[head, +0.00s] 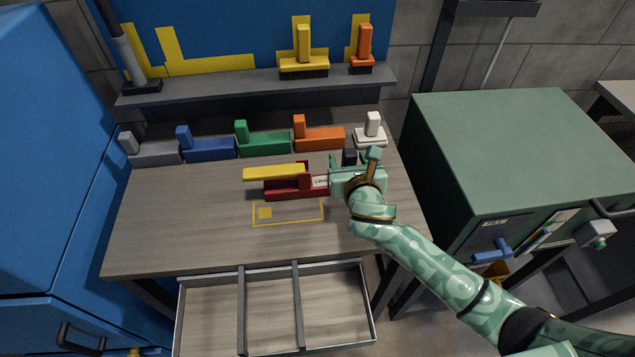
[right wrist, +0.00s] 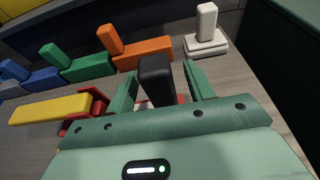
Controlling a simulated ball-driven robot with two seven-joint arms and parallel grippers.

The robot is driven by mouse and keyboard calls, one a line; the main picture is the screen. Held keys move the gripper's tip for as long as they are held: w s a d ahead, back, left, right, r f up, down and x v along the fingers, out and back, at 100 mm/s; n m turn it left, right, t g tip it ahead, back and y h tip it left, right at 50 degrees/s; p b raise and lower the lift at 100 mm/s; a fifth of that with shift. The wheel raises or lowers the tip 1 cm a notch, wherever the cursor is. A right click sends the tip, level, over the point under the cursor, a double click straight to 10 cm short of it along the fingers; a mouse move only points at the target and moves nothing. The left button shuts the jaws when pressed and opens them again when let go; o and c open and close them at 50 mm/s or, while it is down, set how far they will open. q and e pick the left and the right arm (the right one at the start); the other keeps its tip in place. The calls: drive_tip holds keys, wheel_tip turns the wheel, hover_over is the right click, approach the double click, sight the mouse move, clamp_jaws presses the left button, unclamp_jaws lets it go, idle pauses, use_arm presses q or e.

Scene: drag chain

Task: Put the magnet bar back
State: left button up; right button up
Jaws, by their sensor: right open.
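I cannot tell for certain which piece is the magnet bar. A yellow bar (head: 273,173) lies at the middle of the bench, over or just behind a dark red piece (head: 290,194) with a raised right end. A black upright block (head: 349,157) stands at the right of it. My right gripper (head: 347,168) is at this block. In the right wrist view, the black block (right wrist: 157,82) stands between the two green fingers, which are apart. The block's lower part is hidden by the gripper. The yellow bar also shows at the left there (right wrist: 48,108). My left gripper is not in view.
Grey (head: 155,152), blue (head: 208,149), green (head: 264,143), orange (head: 320,138) and white (head: 371,137) blocks line the bench's back. A yellow outline (head: 288,223) marks bare bench in front. An open drawer (head: 270,309) sticks out below. A green cabinet (head: 515,145) stands right.

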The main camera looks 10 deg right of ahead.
drive_tip(key=shift+r, duration=0.1)
clamp_jaws()
